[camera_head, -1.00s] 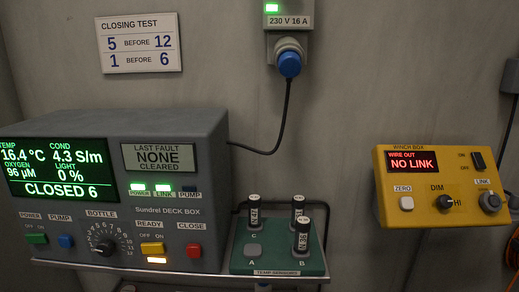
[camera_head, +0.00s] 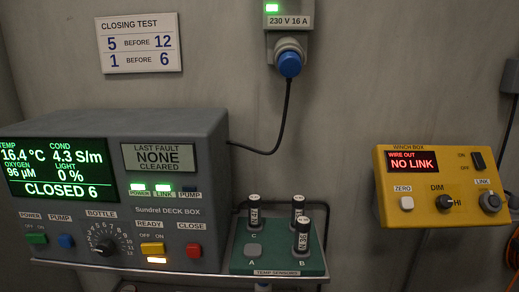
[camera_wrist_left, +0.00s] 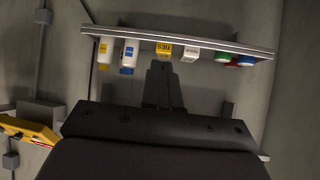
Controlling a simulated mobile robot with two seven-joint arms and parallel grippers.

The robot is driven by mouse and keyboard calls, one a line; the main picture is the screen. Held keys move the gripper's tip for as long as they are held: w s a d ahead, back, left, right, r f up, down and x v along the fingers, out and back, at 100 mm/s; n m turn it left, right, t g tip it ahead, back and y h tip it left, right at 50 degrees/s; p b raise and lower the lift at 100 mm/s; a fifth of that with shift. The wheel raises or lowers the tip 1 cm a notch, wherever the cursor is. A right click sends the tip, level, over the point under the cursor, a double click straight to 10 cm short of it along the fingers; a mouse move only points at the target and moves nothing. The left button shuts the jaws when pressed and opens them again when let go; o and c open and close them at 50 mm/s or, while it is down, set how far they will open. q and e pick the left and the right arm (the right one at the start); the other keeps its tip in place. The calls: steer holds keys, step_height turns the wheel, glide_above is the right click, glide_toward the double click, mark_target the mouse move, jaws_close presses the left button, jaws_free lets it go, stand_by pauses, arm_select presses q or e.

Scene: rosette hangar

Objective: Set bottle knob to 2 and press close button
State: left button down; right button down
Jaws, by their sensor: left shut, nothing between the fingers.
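The grey deck box (camera_head: 165,120) fills the lower left of the head view. Its black bottle knob (camera_head: 104,247) sits in a dial numbered up to 12; I cannot tell surely which number its pointer meets. The red close button (camera_head: 193,250) is at the right end of the same row. The green display (camera_head: 58,170) reads "CLOSED 6". A yellow ready switch (camera_head: 152,249) has a lit lamp below it. My left gripper (camera_wrist_left: 160,72) shows only in the left wrist view, shut and empty, below a shelf and away from the knob. My right gripper is not in view.
A yellow winch box (camera_head: 440,185) reading "NO LINK" is at the right. A sign (camera_head: 140,43) hangs above. In the left wrist view, a shelf (camera_wrist_left: 185,39) carries several small coloured items.

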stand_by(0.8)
arm_select(q)
steer(key=w+r+m+t+h+b, duration=0.2)
steer(key=w+r+m+t, duration=0.4)
steer(key=w+r+m, duration=0.5)
steer(key=d+r+m+h+b, duration=0.1)
steer(key=d+r+m+h, duration=0.1)
steer(key=r+m+h, duration=0.3)
steer(key=d+r+m+h+b, duration=0.1)
steer(key=d+r+m+h, duration=0.2)
steer(key=r+m+h, duration=0.3)
step_height(320, 180, up, 4)
steer(key=m, duration=0.5)
steer(key=shift+w+d+r+m+t, duration=0.15)
steer(key=shift+w+d+m+t, duration=0.15)
steer(key=shift+d+m, duration=0.1)
steer(key=b, duration=0.2)
glide_toward(194, 251)
steer(key=w+d+r, duration=0.2)
steer(key=d, duration=0.3)
steer(key=shift+w+r, duration=0.2)
steer(key=shift+r, duration=0.2)
